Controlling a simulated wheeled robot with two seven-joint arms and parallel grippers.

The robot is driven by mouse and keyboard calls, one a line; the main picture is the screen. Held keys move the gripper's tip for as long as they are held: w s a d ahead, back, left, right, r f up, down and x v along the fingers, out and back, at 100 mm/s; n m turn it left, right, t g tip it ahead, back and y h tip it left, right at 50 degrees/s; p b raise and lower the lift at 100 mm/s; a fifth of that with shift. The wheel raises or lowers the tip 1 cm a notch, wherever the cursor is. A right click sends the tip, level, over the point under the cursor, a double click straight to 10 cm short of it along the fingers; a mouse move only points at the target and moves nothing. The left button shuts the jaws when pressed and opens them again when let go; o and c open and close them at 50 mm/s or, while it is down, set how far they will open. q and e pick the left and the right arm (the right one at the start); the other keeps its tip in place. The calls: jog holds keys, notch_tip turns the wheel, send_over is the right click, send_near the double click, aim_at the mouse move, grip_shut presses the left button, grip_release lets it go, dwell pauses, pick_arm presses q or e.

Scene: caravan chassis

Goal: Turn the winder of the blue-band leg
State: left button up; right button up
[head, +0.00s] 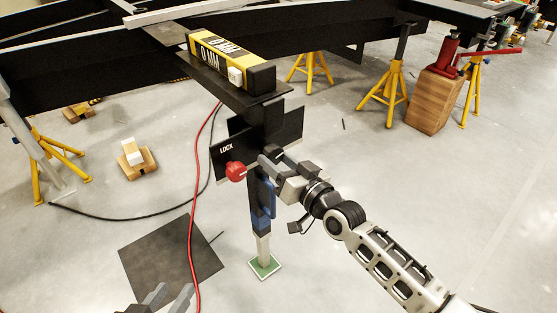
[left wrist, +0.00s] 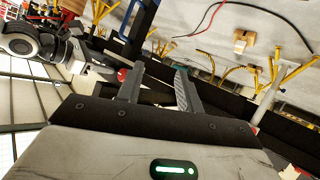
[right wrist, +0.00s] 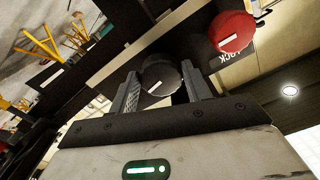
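The leg (head: 258,215) stands upright under the chassis, with a blue band (head: 262,195) and a foot on a green pad (head: 265,266). A red knob (head: 236,172) sits beside a LOCK label; it also shows in the right wrist view (right wrist: 231,32). The winder is a dark round knob with a white line (right wrist: 160,78) in the right wrist view. My right gripper (head: 272,160) has a finger on each side of the winder, seemingly touching it. It hides the winder in the head view. My left gripper (head: 168,297) is open and empty at the bottom edge, apart from the leg.
A yellow-black level marked 0 MM (head: 228,62) lies on the chassis above the leg. A red cable (head: 193,200) hangs left of the leg. A dark mat (head: 172,255) lies on the floor. Yellow stands (head: 390,95) and a wooden block (head: 435,100) stand at the back right.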

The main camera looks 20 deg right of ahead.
jog(key=o, duration=0.3)
jog(key=shift+s, duration=0.2)
pick_arm(q)
jog(key=f+p, duration=0.1)
jog(key=a+g+p, duration=0.1)
jog(key=p, duration=0.1)
jog(key=shift+f+g+y, duration=0.3)
jog(key=shift+f+y, duration=0.1)
pick_arm(e)
jog(key=v, duration=1.5)
jog(key=shift+s, duration=0.25)
pick_arm(q)
jog(key=shift+s, duration=0.1)
pick_arm(e)
jog(key=shift+d, duration=0.15)
